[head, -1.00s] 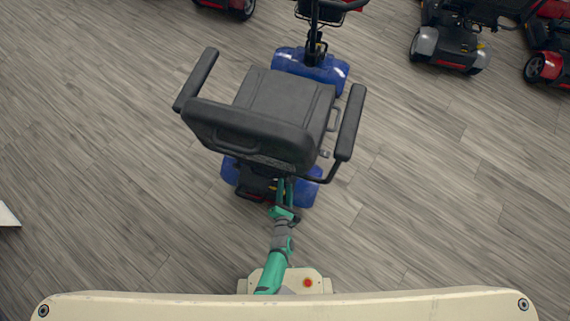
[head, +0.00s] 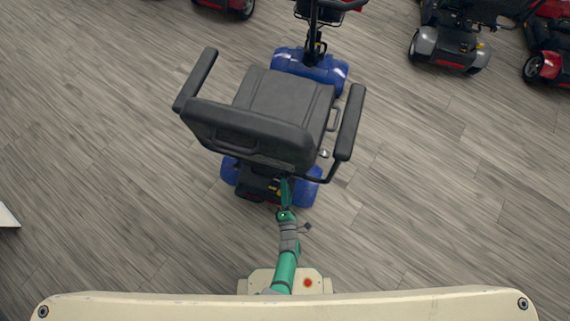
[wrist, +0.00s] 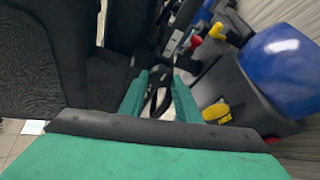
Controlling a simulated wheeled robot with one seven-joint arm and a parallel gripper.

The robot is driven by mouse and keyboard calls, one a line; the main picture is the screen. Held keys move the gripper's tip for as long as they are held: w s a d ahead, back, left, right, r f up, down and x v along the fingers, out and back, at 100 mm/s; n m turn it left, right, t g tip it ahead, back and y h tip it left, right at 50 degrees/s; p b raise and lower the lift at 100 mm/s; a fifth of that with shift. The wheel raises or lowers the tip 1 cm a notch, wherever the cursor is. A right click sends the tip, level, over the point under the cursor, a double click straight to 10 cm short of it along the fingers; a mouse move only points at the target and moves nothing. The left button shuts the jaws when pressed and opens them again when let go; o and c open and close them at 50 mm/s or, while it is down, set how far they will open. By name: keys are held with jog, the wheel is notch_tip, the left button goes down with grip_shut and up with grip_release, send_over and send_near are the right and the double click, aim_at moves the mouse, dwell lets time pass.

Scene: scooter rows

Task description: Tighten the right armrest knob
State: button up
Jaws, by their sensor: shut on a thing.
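A mobility scooter with a black seat (head: 282,97) and blue body (head: 312,70) stands with its back to me. Its right armrest (head: 349,122) is on the right; a bent tube runs from it towards the seat's underside. My gripper (head: 286,183) is at the lower rear of the seat, right of its middle. In the wrist view my green gripper fingers (wrist: 160,78) are shut around a small dark part, apparently the right armrest knob (wrist: 158,98). Its outline is hard to tell among dark parts. The seat back hides it in the head view.
The scooter's blue rear cover (wrist: 284,70) and a yellow part (wrist: 216,112) are close on the right in the wrist view. Other scooters (head: 448,48) stand at the back. The wooden floor (head: 430,200) around this scooter is clear.

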jog(key=m, duration=0.1)
jog(key=m+t, duration=0.1)
jog(key=m, duration=0.2)
jog(key=shift+f+t, duration=0.25)
jog(key=shift+t, duration=0.15)
jog(key=shift+m, duration=0.6)
jog(key=o, duration=1)
jog(key=shift+o, duration=0.2)
jog(key=shift+s+y, duration=0.15)
jog(key=shift+y, duration=0.15)
jog(key=s, duration=1)
jog(key=shift+s+d+f, duration=0.3)
jog(key=shift+d+f, duration=0.05)
jog(key=shift+f, duration=0.1)
